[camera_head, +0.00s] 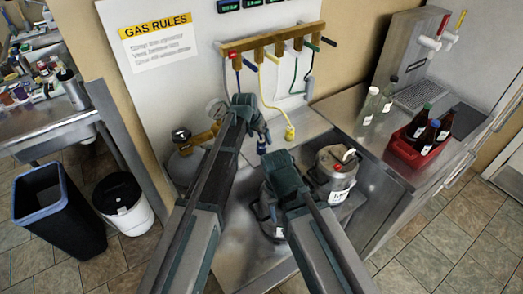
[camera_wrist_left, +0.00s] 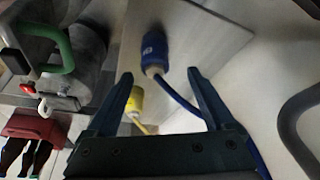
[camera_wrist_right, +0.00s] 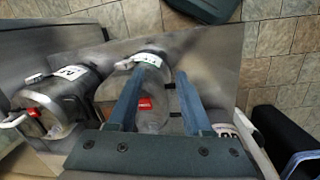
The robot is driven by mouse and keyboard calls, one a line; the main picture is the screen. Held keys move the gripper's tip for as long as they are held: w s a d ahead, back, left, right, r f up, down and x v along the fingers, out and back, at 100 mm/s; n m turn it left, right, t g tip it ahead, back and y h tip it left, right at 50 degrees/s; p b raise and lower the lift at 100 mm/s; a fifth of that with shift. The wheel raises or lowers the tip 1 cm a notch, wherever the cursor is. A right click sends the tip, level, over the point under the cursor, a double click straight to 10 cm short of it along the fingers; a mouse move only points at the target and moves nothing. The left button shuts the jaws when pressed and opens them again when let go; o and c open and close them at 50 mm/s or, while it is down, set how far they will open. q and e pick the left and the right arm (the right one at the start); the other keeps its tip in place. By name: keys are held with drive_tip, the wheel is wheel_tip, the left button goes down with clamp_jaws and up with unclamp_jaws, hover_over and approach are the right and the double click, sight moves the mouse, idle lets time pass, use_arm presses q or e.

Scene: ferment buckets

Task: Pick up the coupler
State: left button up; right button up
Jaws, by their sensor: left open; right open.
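A blue coupler (camera_wrist_left: 154,48) on a blue hose hangs just ahead of my left gripper, roughly between its fingertips in the left wrist view. A yellow coupler (camera_head: 289,132) hangs on a yellow hose to the right of the left gripper; it also shows in the left wrist view (camera_wrist_left: 135,100). My left gripper (camera_wrist_left: 159,73) is open, with nothing held. In the head view its arm hides part of the blue hose (camera_head: 237,66). My right gripper (camera_wrist_right: 160,72) is open and empty above a steel keg (camera_wrist_right: 150,92) with a white-labelled collar; its fingers are mostly hidden in the head view.
A second labelled keg (camera_head: 334,176) stands right of my right gripper. A wooden hose rack (camera_head: 275,40) is on the wall. A gas cylinder with a gauge (camera_head: 216,110) stands left. A red bottle crate (camera_head: 412,152) sits on the right counter. Bins (camera_head: 60,212) stand left.

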sight(260, 142)
use_arm(q)
drive_tip(key=f+b, duration=0.4)
drive_tip(key=shift+d+f+b, duration=0.3)
drive_tip(key=shift+d+b, duration=0.05)
drive_tip(key=shift+w+d+f+b, duration=0.1)
drive_tip(key=shift+w+f+b, duration=0.15)
drive_tip(key=shift+f+b, duration=0.15)
drive_tip(key=shift+r, duration=0.1)
drive_tip(key=shift+c, duration=0.4)
clamp_jaws()
